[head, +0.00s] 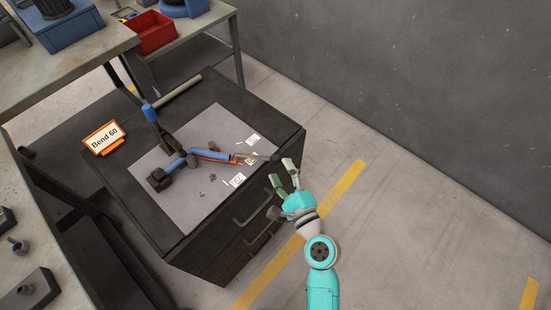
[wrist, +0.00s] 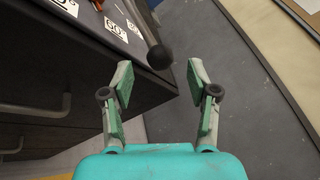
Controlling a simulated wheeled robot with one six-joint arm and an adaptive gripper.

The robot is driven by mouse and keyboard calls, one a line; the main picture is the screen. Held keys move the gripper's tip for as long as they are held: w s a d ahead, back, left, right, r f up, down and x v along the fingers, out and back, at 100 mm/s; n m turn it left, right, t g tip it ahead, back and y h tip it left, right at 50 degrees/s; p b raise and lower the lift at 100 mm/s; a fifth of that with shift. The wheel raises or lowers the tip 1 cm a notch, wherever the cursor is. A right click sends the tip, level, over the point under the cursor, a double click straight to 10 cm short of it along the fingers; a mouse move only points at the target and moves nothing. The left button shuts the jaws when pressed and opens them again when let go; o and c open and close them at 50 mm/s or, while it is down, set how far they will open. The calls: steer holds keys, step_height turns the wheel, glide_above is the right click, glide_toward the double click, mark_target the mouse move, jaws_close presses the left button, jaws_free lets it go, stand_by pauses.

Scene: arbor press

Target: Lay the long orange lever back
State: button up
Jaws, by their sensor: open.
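The long orange lever (head: 222,160) lies across the grey plate on the cabinet in the head view, beside a blue tube (head: 212,153). Its dark end carries a round black knob (head: 276,157) that sticks out past the cabinet's edge, near the 60 mark. The black knob (wrist: 159,57) shows just beyond my fingertips in the wrist view, roughly centred between them. My gripper (head: 284,174) is open and empty at the cabinet's front edge; its two fingers (wrist: 159,84) stand apart. I cannot tell whether either finger touches the knob.
An orange sign reading "Bend 60" (head: 103,138) stands on the cabinet (head: 105,185). A blue-tipped upright handle (head: 149,113) rises behind the plate (head: 165,211). Drawer handles (head: 250,209) project from the cabinet front. A workbench (head: 45,235) is at left; the floor (head: 420,230) at right is clear.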

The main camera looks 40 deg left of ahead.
mark_target(275, 160)
steer(key=shift+x, duration=2.35)
jaws_close()
